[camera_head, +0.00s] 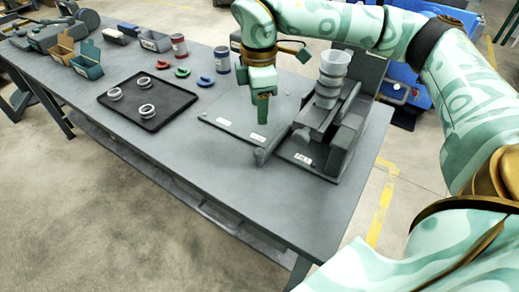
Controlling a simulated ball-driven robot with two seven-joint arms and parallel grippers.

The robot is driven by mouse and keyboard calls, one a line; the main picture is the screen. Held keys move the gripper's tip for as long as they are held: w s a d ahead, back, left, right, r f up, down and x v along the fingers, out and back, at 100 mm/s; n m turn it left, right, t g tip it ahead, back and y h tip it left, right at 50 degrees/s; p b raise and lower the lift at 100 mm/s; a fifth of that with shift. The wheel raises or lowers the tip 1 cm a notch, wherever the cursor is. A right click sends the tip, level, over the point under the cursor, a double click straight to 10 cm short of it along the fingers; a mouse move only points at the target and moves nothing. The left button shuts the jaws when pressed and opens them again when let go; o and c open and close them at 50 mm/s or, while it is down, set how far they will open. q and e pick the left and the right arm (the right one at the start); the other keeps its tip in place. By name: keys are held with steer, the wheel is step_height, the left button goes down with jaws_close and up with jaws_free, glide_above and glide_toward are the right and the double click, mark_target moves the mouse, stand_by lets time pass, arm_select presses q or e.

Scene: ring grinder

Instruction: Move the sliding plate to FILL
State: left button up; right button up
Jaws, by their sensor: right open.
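The ring grinder (345,135) is a dark grey machine on the right part of the table, with a pale funnel-topped stack (331,78) on it. A white label reading FILL (302,158) is on its front base. A flat grey plate (222,108) with two small white labels extends left of it. My left gripper is out of view.
A black tray (178,119) with three metal rings lies to the left. Red, green and blue curved pieces (182,72), two cans (179,46) and small bins (87,66) stand farther back. The table's front strip (215,165) is clear.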

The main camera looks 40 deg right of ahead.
mark_target(259, 149)
step_height(259, 149, down, 16)
steer(key=b, duration=0.3)
steer(key=shift+r+b, duration=0.25)
steer(key=shift+b, duration=0.15)
steer(key=shift+c, duration=0.3)
steer(key=c, duration=1)
steer(key=s+p, duration=0.1)
steer(key=s+d, duration=0.1)
steer(key=s+p, duration=0.1)
steer(key=shift+d+r+p, duration=0.15)
steer(key=shift+r+p, duration=0.15)
steer(key=shift+p, duration=0.05)
jaws_close()
steer(key=shift+s+d+f, duration=0.1)
steer(key=shift+s+d, duration=0.05)
steer(key=shift+s, duration=0.25)
steer(key=shift+w+f, duration=0.1)
steer(key=shift+f, duration=0.1)
steer(key=o, duration=1)
jaws_free()
steer(key=shift+o, duration=0.3)
